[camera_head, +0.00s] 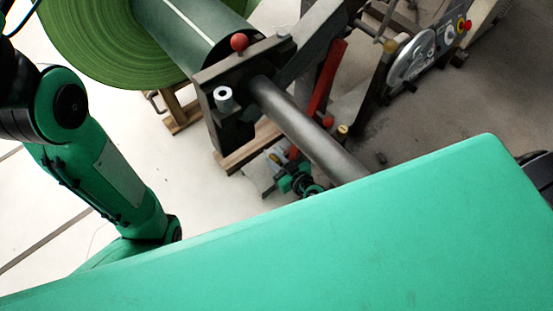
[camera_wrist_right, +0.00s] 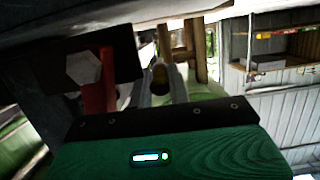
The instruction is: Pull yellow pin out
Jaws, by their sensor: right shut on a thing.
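In the head view my right gripper (camera_head: 280,160) is below the dark steel roller shaft, beside the stand. Its fingers are small there and what lies between them is hard to make out. In the right wrist view the two grey fingers of my right gripper (camera_wrist_right: 160,88) are closed about a dark yellow, round-ended piece, the yellow pin (camera_wrist_right: 158,76). The pin's far end is hidden, so I cannot tell how deep it sits. My left arm comes in from the left, but its gripper is hidden behind my green body.
A large green roll (camera_head: 110,45) hangs on the shaft (camera_head: 310,130) at the upper left. The stand carries a red ball knob (camera_head: 239,42). A red bar (camera_head: 327,78) and a machine with a grey disc (camera_head: 411,58) stand to the right. Pale floor is free at left.

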